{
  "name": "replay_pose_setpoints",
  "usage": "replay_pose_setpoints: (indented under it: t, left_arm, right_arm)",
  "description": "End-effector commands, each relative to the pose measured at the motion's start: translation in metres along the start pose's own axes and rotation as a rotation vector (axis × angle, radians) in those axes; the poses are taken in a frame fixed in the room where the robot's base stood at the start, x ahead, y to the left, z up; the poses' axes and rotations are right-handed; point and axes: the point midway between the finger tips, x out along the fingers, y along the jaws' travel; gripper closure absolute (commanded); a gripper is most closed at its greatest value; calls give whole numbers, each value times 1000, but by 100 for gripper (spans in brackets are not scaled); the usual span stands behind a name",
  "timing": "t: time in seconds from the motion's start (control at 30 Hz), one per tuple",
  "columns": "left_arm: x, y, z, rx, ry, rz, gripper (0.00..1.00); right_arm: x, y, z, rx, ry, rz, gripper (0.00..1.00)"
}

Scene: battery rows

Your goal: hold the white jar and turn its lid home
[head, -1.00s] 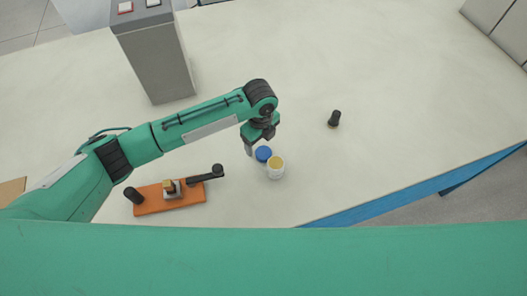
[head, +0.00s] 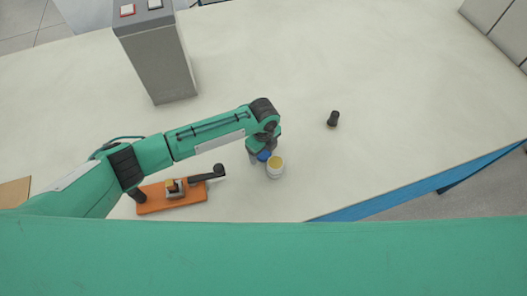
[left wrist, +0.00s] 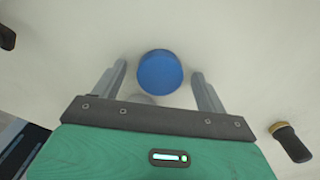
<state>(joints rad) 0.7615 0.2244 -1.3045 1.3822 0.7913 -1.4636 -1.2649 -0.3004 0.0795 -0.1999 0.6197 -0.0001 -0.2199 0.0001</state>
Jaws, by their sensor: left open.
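The white jar (head: 275,170) stands upright and open on the table, with yellow showing at its mouth. The blue lid (head: 264,156) lies right beside it, up and left of it in the head view. My left gripper (head: 258,157) is over the lid, pointing down, and partly hides it. In the left wrist view the round lid (left wrist: 160,72) shows between the tips of the two open grey fingers, with a gap on each side. I cannot tell the jar for certain in that view. My right gripper is not in view.
An orange base with a black-handled lever (head: 172,196) sits left of the jar. A small black knobbed piece (head: 333,119) stands to the right. A grey post with buttons (head: 158,62) stands at the back left. The table (head: 400,90) is clear at the right.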

Motion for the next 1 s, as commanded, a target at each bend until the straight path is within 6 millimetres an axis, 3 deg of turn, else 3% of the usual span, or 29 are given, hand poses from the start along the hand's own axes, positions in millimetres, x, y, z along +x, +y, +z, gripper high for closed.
replay_pose_setpoints:
  t: [0.23,0.4,0.5,0.83,1.0]
  left_arm:
    - [0,0,0,0,0,0,25]
    - [0,0,0,0,1,0,58]
    - [0,0,0,0,1,0,73]
    - [-1,0,0,0,1,0,73]
    - [-11,-1,0,0,2,-1,73]
  right_arm:
    - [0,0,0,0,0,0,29]
    - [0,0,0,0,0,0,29]
    - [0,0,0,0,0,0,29]
    - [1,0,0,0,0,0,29]
    - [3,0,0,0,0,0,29]
